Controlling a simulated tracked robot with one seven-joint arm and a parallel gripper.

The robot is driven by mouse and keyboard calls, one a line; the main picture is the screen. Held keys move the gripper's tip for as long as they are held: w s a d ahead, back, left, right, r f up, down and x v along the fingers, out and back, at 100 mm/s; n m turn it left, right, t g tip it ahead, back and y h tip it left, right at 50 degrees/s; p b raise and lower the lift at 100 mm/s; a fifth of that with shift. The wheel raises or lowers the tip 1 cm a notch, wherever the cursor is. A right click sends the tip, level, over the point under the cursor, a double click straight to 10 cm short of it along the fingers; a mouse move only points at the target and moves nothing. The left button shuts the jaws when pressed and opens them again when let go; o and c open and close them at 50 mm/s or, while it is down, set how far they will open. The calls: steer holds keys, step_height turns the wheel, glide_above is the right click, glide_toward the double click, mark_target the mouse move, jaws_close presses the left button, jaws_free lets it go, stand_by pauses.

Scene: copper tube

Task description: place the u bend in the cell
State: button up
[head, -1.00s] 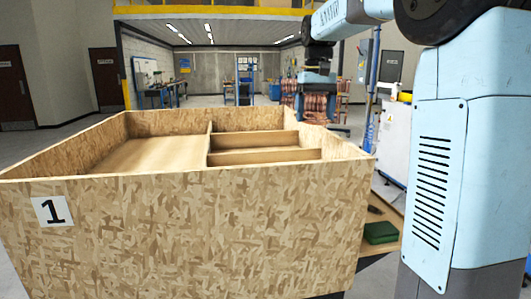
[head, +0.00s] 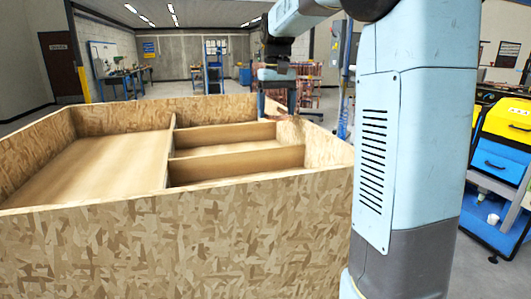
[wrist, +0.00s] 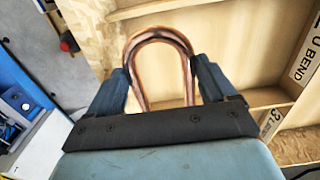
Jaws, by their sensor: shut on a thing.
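My gripper (wrist: 160,74) is shut on the copper U bend (wrist: 158,36), its two fingers around the legs, with the curved end pointing to the top of the wrist view. In the head view my gripper (head: 277,100) is at the back right of the wooden crate (head: 180,235), near the right wall; the U bend is hard to make out there. Wooden dividers (head: 236,165) split the crate's right part into cells. In the wrist view the U bend overlaps a pale cell (wrist: 228,50), with a "U BEND" label (wrist: 302,57) to the right. Its height above the floor is unclear.
A wide open compartment (head: 95,165) fills the crate's left part. A second label (wrist: 269,121) sits lower in the wrist view, partly cut off. The crate's chipboard wall (wrist: 88,28) is close to the left finger. A blue and yellow cabinet (head: 500,150) stands right.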

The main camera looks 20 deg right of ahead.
step_height(320, 180, down, 14)
steer(key=shift+d+r, duration=0.1)
stand_by(0.5)
steer(key=o, duration=0.9)
step_height(320, 180, up, 12)
stand_by(0.4)
